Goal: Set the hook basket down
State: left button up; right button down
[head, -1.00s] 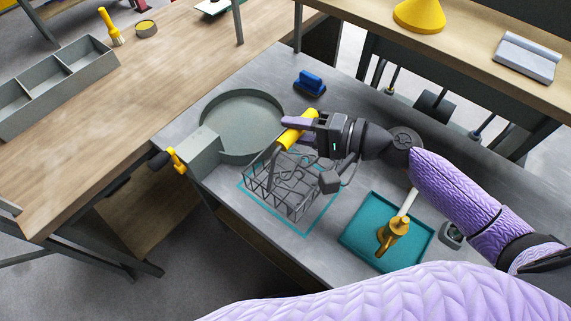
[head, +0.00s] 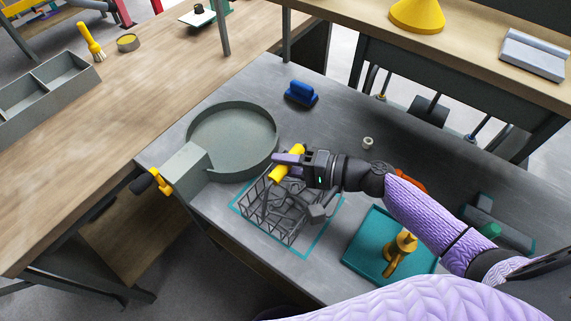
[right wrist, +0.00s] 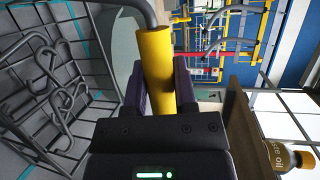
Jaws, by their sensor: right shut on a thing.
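The grey wire hook basket (head: 284,222) holds several dark hooks and has a yellow grip (head: 277,175) on its handle. My right gripper (head: 290,160) is shut on that grip. In the right wrist view, the yellow grip (right wrist: 154,65) stands between the two dark purple fingers (right wrist: 160,92), with the wire basket (right wrist: 60,60) on the left. In the head view the basket is upright inside a teal outline (head: 306,255) on the grey bench, at or very near the surface; I cannot tell whether it touches. My left gripper is not in view.
A round grey pan (head: 232,160) is just left of the basket. A blue brush (head: 301,94) and a small pale ring (head: 368,142) lie farther back. The bench's front edge is close.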

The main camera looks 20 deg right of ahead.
jog(key=shift+f, duration=0.1)
jog(key=shift+c, duration=2)
grip_release()
jog(key=shift+d+r, duration=0.1)
jog(key=shift+r, duration=0.15)
jog(key=v, duration=1.1)
jog(key=shift+s+d, duration=0.3)
jog(key=shift+s, duration=0.05)
